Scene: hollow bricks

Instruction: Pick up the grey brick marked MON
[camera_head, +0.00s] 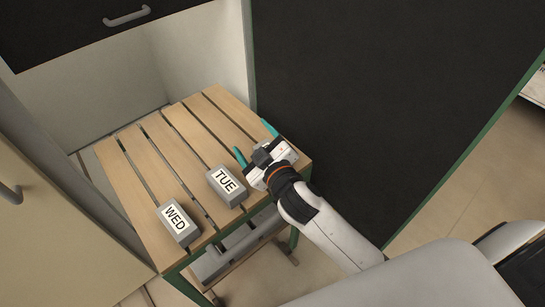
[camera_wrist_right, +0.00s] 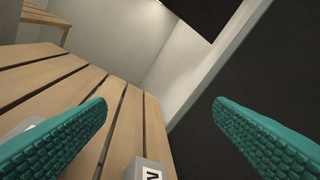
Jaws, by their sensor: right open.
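My right gripper (camera_head: 252,137) is open above the right end of the slatted wooden table (camera_head: 150,190). A grey block (camera_head: 262,157), partly covered by the gripper, shows between its teal fingers; its label is hidden there. In the right wrist view a grey brick (camera_wrist_right: 146,169) with part of a dark letter on white shows at the bottom edge, between the open fingers (camera_wrist_right: 160,108). Its full marking cannot be read. A grey brick marked TUE (camera_head: 227,186) lies left of the gripper. A grey brick marked WED (camera_head: 178,223) lies farther left and nearer. My left gripper is out of view.
A large black panel (camera_head: 370,90) with a green edge stands right behind the table. A pale cabinet door (camera_head: 60,220) is on the left, and a black drawer front (camera_head: 60,35) with a handle is above. The table's far left part is clear.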

